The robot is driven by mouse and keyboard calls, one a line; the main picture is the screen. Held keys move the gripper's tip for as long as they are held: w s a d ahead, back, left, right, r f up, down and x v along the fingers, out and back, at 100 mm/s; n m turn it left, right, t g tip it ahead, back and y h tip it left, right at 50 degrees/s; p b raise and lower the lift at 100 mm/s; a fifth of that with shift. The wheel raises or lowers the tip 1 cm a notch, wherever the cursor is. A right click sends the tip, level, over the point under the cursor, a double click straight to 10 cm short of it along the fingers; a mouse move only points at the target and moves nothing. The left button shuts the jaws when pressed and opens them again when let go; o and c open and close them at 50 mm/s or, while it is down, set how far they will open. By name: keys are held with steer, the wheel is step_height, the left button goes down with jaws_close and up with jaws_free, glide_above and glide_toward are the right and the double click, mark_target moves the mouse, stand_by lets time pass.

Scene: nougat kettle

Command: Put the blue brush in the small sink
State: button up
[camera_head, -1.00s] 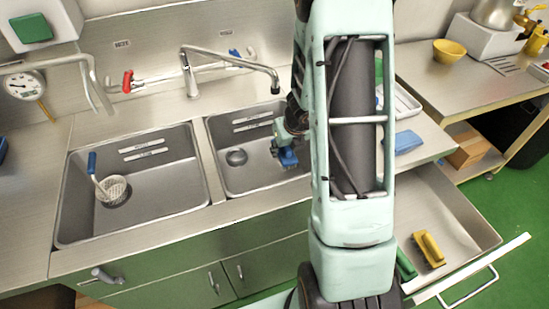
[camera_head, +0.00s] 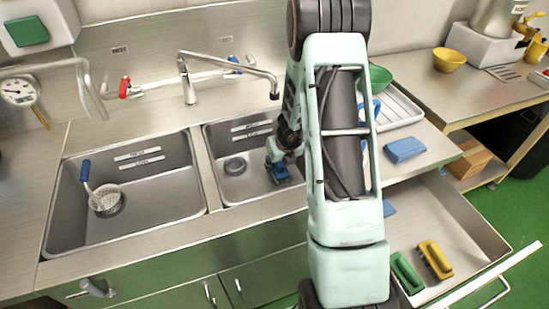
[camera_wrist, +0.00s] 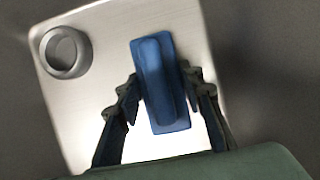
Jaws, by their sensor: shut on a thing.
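My gripper (camera_wrist: 160,86) is shut on the blue brush (camera_wrist: 160,100), with one finger on each side of it. The head view shows the brush (camera_head: 281,175) low inside the right, smaller sink (camera_head: 235,187), at its right part. In the wrist view the steel sink floor (camera_wrist: 105,115) lies behind the brush, with the round drain (camera_wrist: 67,52) to the upper left. I cannot tell whether the brush touches the floor. My arm hides the right edge of this sink in the head view.
The larger left sink (camera_head: 165,217) holds a strainer with a blue handle (camera_head: 86,171). A faucet (camera_head: 188,85) arches over the small sink. A blue block (camera_head: 405,148) lies on the counter. An open drawer (camera_head: 425,210) holds green (camera_head: 405,272) and yellow (camera_head: 434,258) brushes.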

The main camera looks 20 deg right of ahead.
steer(key=w, duration=0.1)
steer(key=w+p, duration=0.1)
steer(key=w, duration=0.1)
steer(key=shift+f, duration=0.65)
steer(key=shift+f+b, duration=0.25)
steer(key=shift+b, duration=0.05)
steer(key=o, duration=1.3)
steer(key=shift+r, duration=0.1)
steer(key=shift+o, duration=0.2)
steer(key=shift+r+p, duration=0.4)
steer(key=shift+r, duration=0.1)
steer(key=p+v, duration=0.3)
steer(key=v, duration=0.8)
steer(key=shift+s+r, duration=0.2)
